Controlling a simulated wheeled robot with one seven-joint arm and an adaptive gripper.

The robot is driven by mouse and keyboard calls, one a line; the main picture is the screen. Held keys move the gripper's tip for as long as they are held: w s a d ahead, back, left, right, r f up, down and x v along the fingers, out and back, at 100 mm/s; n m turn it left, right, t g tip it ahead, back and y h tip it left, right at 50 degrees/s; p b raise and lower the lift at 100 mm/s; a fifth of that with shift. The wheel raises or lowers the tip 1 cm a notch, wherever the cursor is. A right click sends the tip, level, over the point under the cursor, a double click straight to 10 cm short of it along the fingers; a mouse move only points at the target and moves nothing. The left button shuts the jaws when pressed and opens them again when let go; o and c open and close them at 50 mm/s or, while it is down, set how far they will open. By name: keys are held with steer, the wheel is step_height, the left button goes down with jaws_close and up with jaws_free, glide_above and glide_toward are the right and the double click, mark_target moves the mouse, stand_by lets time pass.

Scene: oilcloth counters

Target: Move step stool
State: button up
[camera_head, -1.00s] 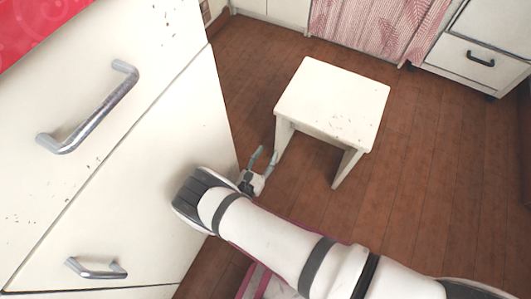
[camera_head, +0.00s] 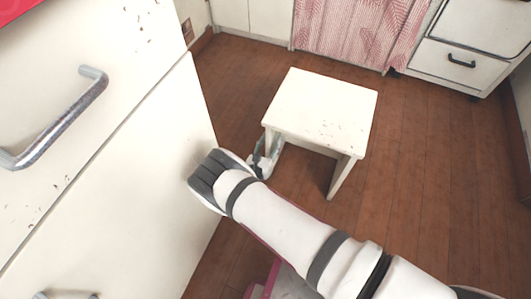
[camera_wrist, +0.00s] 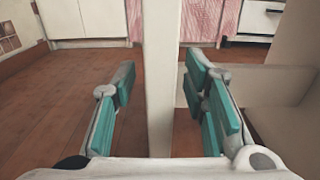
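The step stool (camera_head: 322,108) is white with a rectangular top and stands upright on the wooden floor in the head view. My gripper (camera_head: 268,147) is at its near left leg, below the top. In the wrist view the white leg (camera_wrist: 159,75) stands upright between the two teal-padded fingers of my gripper (camera_wrist: 160,95). The fingers are open, with a gap on both sides of the leg. A stool crosspiece (camera_wrist: 258,87) shows to the right. In the head view, my wrist and the stool partly hide the fingers.
A white drawer cabinet (camera_head: 150,150) with metal handles stands close on the left, beside my arm. The wooden floor (camera_head: 430,170) to the right of the stool is clear.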

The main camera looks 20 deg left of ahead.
steer(key=shift+w, duration=0.65)
steer(key=shift+c, duration=0.2)
jaws_close()
